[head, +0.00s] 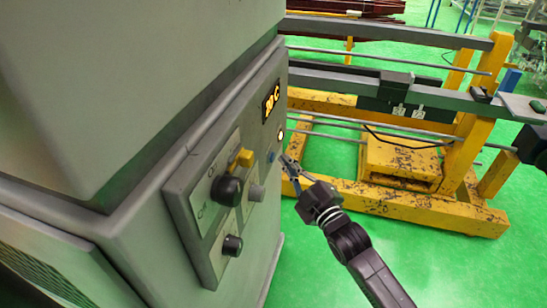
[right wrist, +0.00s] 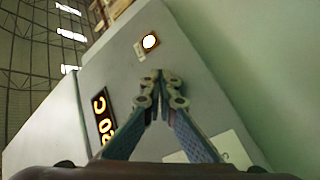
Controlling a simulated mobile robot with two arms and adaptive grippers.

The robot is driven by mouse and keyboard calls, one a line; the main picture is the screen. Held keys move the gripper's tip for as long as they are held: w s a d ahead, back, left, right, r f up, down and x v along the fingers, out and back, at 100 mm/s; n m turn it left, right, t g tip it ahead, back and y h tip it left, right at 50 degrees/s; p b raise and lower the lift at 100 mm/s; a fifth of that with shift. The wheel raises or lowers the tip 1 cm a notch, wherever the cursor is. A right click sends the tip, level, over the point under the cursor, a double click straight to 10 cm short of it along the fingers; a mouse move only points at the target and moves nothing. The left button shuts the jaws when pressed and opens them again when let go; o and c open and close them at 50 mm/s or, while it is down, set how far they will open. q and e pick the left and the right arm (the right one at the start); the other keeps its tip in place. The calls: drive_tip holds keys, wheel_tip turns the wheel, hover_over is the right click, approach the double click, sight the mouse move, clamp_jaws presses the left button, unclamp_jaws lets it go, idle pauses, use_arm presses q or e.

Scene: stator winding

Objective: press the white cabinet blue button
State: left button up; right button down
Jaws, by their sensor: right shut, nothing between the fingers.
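The white cabinet (head: 110,90) fills the left of the head view, with a grey control panel on its side. The blue button (head: 271,156) is a small dot on the panel, below a lit round lamp (head: 280,135). My right gripper (head: 287,160) is shut and empty, its fingertips just right of the blue button. I cannot tell whether they touch it. In the right wrist view the closed fingertips (right wrist: 160,76) are in front of the panel, below the lit lamp (right wrist: 150,41), and the blue button cannot be made out. My left gripper is not in view.
The panel also carries an orange display (head: 271,101), a yellow switch (head: 244,158) and black knobs (head: 227,190). A yellow frame (head: 400,200) with grey rails stands behind my right arm. Green floor (head: 460,270) is clear at lower right.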

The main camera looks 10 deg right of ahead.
drive_tip(key=shift+a, duration=0.15)
drive_tip(key=shift+w+a, duration=0.15)
drive_tip(key=shift+a, duration=0.1)
drive_tip(key=shift+w+a, duration=0.15)
drive_tip(key=shift+a, duration=0.25)
idle(0.6)
drive_tip(key=shift+d, duration=0.15)
drive_tip(key=shift+s+d+p, duration=0.3)
drive_tip(key=shift+d+p, duration=0.2)
drive_tip(key=shift+d, duration=0.1)
drive_tip(key=shift+s+d+p, duration=0.2)
drive_tip(key=shift+s+d, duration=0.15)
drive_tip(key=shift+d, duration=0.4)
drive_tip(key=shift+s+d+p, duration=0.25)
drive_tip(key=shift+s+d, duration=0.05)
drive_tip(key=shift+d, duration=0.5)
drive_tip(key=shift+s+d+p, duration=0.2)
drive_tip(key=shift+s+d, duration=0.15)
drive_tip(key=shift+d, duration=0.4)
